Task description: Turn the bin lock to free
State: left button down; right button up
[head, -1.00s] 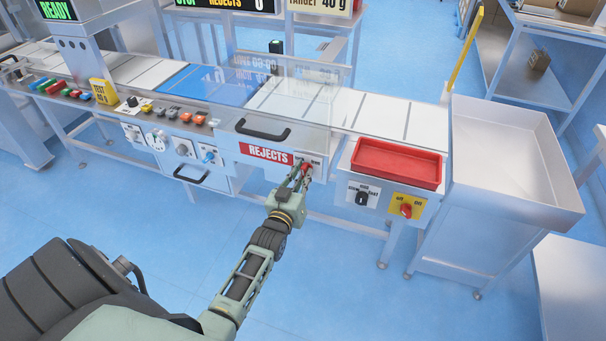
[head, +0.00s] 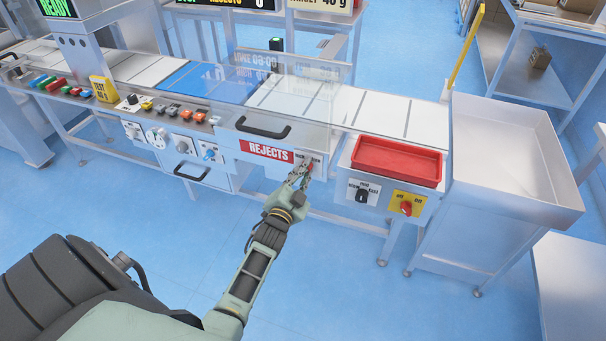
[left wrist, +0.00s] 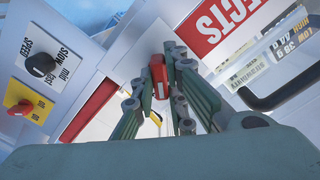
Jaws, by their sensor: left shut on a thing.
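The bin lock is a small red knob (head: 309,167) at the right end of the rejects bin front, beside the red REJECTS label (head: 266,152). In the left wrist view the red knob (left wrist: 158,74) sits between the two fingers, with a pale line on its face. My left gripper (head: 303,173) is shut on this knob; it also shows in the left wrist view (left wrist: 160,85). The fingers cover most of the lock's own lettering, so I cannot read its setting. My right gripper is not in view.
A black bin handle (head: 262,131) is above the label. To the right are a black speed knob (head: 361,197), a red knob on a yellow plate (head: 405,208) and a red tray (head: 397,162). Blue floor (head: 190,240) is clear in front.

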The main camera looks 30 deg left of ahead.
pick_arm(q)
jog(key=shift+m, duration=0.6)
jog(key=c, duration=1.8)
grip_release()
jog(key=shift+o, duration=0.2)
jog(key=v, duration=1.2)
